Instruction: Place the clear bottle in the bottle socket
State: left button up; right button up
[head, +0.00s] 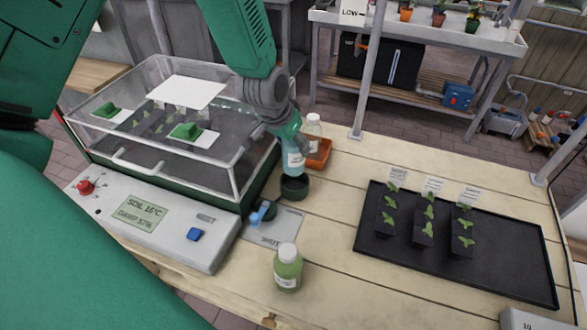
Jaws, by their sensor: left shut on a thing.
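My left gripper (287,134) reaches down from the top and is shut on the clear bottle (293,163), which looks pale blue with a white label. The bottle is upright, its upper part hidden by the gripper. Its lower end meets the dark round bottle socket (294,188) on the table. I cannot tell whether its base is inside the socket or just above it. My right gripper is not in view.
A white-capped bottle (314,126) stands by an orange tray (319,153) just behind. A green bottle (288,270) stands in front, near a blue-handled fixture (262,213). The clear-lidded propagator (225,185) is left; a black seedling tray (385,240) is right.

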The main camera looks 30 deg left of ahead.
aim_at(286, 151)
pick_arm(q)
jog(key=x, duration=0.4)
jog(key=shift+s+a+f, duration=0.1)
jog(key=shift+s+f, duration=0.05)
jog(key=shift+s, duration=0.25)
notch_tip(286, 151, down, 3)
jog(key=shift+s, duration=0.2)
jog(key=shift+w+f, duration=0.15)
jog(key=shift+f, duration=0.15)
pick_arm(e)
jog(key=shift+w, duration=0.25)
pick_arm(q)
jog(key=shift+f, duration=0.1)
jog(key=o, duration=1.4)
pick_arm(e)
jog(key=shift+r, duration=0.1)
pick_arm(q)
jog(key=shift+r, duration=0.4)
jog(key=v, duration=1.1)
jog(key=shift+s+r, duration=0.25)
jog(key=shift+s, duration=0.05)
